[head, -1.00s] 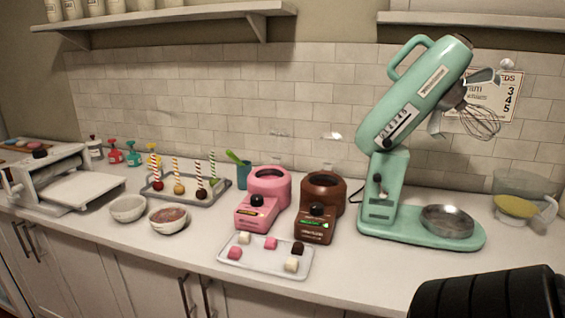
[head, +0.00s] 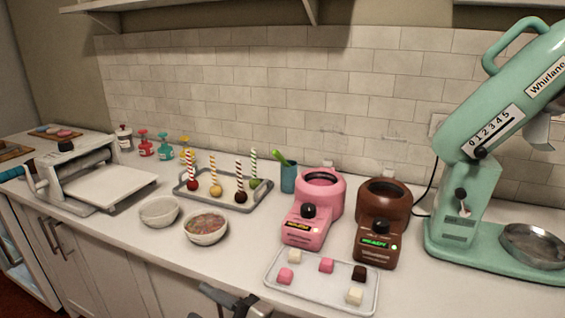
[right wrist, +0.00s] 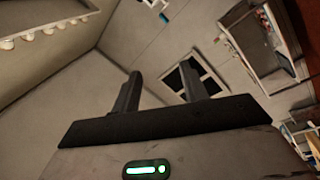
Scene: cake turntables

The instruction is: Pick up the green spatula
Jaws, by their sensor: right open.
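The green spatula (head: 281,157) stands tilted in a teal cup (head: 288,178) at the back of the counter, left of the pink melting pot. Only its upper end shows; the rest is hidden inside the cup. My right gripper (head: 236,301) shows at the bottom edge of the head view, in front of the counter and well away from the cup. In the right wrist view the right gripper (right wrist: 162,90) is open and empty, facing walls and a window, with no spatula in sight. My left gripper is not in view.
A pink melting pot (head: 318,193) and a brown one (head: 382,218) stand right of the cup. A cake-pop tray (head: 207,204) is to its left. Two bowls and a sweets tray (head: 318,293) lie in front. A mint mixer (head: 468,205) stands at right.

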